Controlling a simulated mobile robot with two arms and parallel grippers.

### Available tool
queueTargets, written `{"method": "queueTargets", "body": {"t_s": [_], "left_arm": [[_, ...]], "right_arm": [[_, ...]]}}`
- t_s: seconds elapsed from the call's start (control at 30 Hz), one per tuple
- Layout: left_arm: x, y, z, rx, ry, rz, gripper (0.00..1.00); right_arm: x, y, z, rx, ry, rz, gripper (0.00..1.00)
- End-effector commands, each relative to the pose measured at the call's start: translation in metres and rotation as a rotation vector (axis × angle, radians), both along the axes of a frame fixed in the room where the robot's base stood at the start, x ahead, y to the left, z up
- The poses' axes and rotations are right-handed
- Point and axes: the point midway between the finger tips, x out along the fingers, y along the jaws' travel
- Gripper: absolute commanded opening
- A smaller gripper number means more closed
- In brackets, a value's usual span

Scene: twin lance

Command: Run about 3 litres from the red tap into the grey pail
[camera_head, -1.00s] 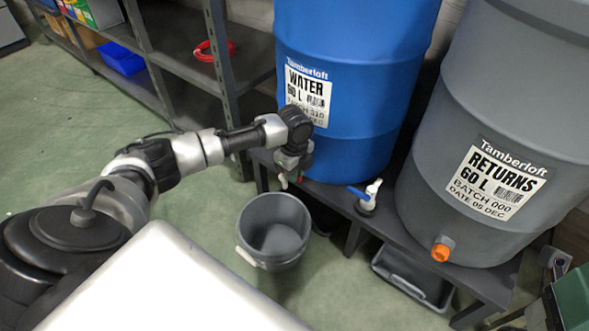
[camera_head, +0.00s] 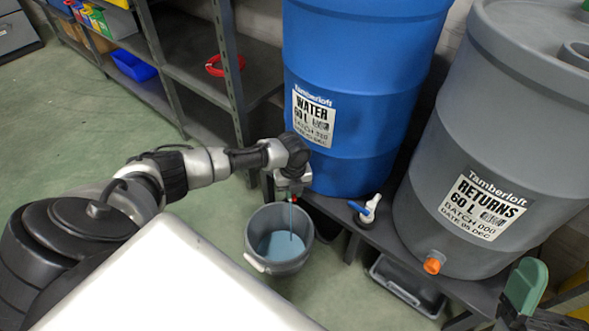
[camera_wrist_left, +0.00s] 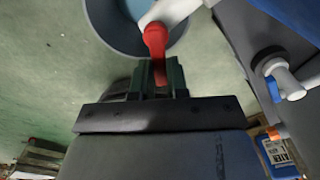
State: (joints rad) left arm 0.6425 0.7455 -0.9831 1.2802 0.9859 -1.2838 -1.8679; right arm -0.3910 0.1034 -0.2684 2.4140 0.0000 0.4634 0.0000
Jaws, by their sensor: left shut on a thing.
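My left gripper (camera_head: 293,192) is shut on the red tap handle (camera_wrist_left: 156,42) at the foot of the blue WATER drum (camera_head: 350,130). In the left wrist view the dark green fingers (camera_wrist_left: 158,78) sit around the handle's lower end. A thin stream (camera_head: 291,222) runs from the tap into the grey pail (camera_head: 257,247) below. Pale blue water (camera_head: 278,246) covers the pail's bottom; I can read no level marks. The pail stands upright on the floor. A green and dark part (camera_head: 525,285) at the lower right may be my right gripper; its state is unclear.
A blue-handled tap (camera_head: 367,210) stands on the dark bench right of the pail. The grey RETURNS drum (camera_head: 490,150) has an orange tap (camera_head: 432,263). A black tray (camera_head: 405,287) lies under the bench. Shelving (camera_head: 200,70) stands behind. Green floor is open at left.

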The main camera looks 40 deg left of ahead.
Motion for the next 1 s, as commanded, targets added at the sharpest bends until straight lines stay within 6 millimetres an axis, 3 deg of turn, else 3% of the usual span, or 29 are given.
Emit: {"method": "queueTargets", "body": {"t_s": [0.23,0.67,0.7,0.83,1.0], "left_arm": [[-0.0019,0.0004,-0.0001,-0.002,0.001,-0.052,0.0],[-0.0021,0.0008,-0.0006,-0.002,0.001,-0.06,0.0],[-0.0021,0.0008,-0.0006,-0.002,0.001,-0.06,0.18],[-0.002,0.0009,-0.0005,-0.002,0.001,-0.06,0.38],[-0.0018,0.0012,-0.0003,-0.001,0.001,-0.059,0.4]], "right_arm": [[0.0103,0.001,-0.0067,-0.03,0.096,-0.006,0.92],[0.0118,0.0012,-0.0083,-0.034,0.11,-0.007,0.92],[0.0118,0.0012,-0.0083,-0.033,0.109,-0.007,0.92],[0.0118,0.0011,-0.0082,-0.033,0.109,-0.007,0.92],[0.0117,0.001,-0.0081,-0.033,0.108,-0.007,0.92]]}}
